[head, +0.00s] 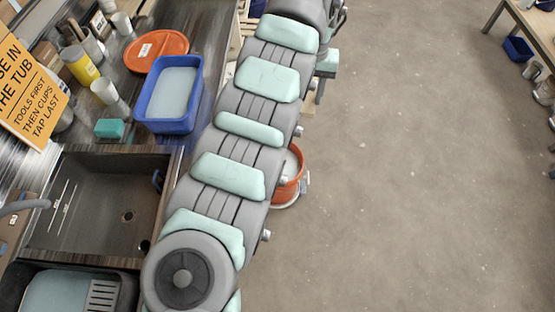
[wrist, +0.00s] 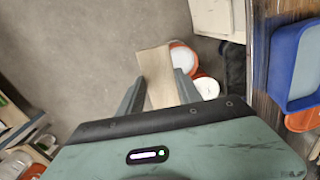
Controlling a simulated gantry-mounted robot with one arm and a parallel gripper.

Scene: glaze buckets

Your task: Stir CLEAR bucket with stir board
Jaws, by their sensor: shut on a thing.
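My gripper (wrist: 160,78) is shut on a flat tan stir board (wrist: 156,66), seen between its two fingers in the wrist view. Two orange buckets stand just right of the board in that view: one (wrist: 190,64) partly behind the right finger, and one with a pale top (wrist: 206,88). I cannot read a label on either, so I cannot tell which is CLEAR. In the head view an orange bucket (head: 291,178) with pale grey contents shows beside my arm, which partly covers it. I cannot tell whether the board touches a bucket.
A blue tub (head: 198,92) with pale liquid and an orange lid (head: 135,58) sit on the counter at left. A sink (head: 95,200) lies below them, with a teal sponge (head: 110,128) nearby. The concrete floor (head: 410,180) at right is clear.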

